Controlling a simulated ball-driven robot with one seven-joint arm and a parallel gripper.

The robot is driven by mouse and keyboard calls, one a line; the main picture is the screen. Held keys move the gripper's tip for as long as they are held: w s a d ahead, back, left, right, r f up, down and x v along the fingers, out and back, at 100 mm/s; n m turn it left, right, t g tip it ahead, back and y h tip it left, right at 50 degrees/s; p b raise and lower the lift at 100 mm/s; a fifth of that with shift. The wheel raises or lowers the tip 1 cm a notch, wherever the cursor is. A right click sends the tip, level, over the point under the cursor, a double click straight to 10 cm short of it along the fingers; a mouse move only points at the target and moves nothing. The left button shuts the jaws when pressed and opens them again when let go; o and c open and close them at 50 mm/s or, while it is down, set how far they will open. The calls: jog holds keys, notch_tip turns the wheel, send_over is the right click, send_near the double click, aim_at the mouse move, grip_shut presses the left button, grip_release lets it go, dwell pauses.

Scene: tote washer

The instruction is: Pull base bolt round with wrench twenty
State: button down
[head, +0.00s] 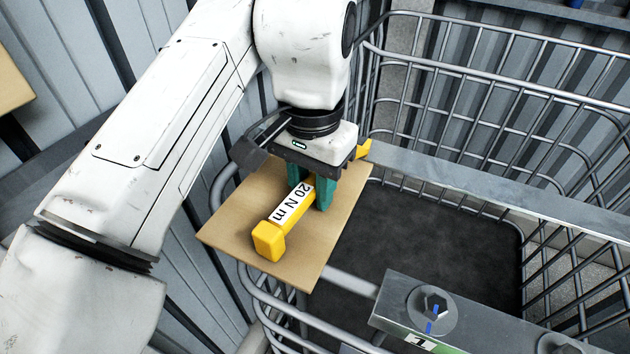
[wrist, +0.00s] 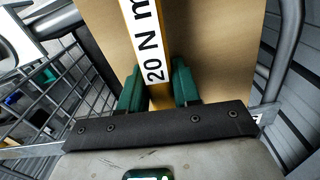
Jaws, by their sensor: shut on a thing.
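The yellow wrench (head: 270,238) has a white label reading "20 N m". It lies over a tan board (head: 230,225), and its far end shows beyond my gripper. My gripper (head: 311,198), with green fingers, is shut on the wrench near its middle. In the wrist view the wrench (wrist: 165,98) runs between the two green fingers (wrist: 158,88). I cannot tell whether the wrench touches the board. A bolt (head: 433,304) with a hex socket and a blue mark sits on a grey metal bar (head: 395,300) at the lower right, apart from the wrench. A label with "1" is beside it.
A wire basket (head: 480,75) with a dark floor (head: 440,235) fills the right side. A flat metal bar (head: 480,182) crosses it. A second round fitting (head: 556,343) is cut off at the bottom edge. Another tan board (head: 12,82) is at the far left.

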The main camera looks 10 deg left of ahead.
jog(key=shift+r, duration=0.15)
jog(key=shift+r+p, duration=2.45)
jog(key=shift+r, duration=0.4)
jog(key=c, duration=1.3)
grip_release()
grip_shut()
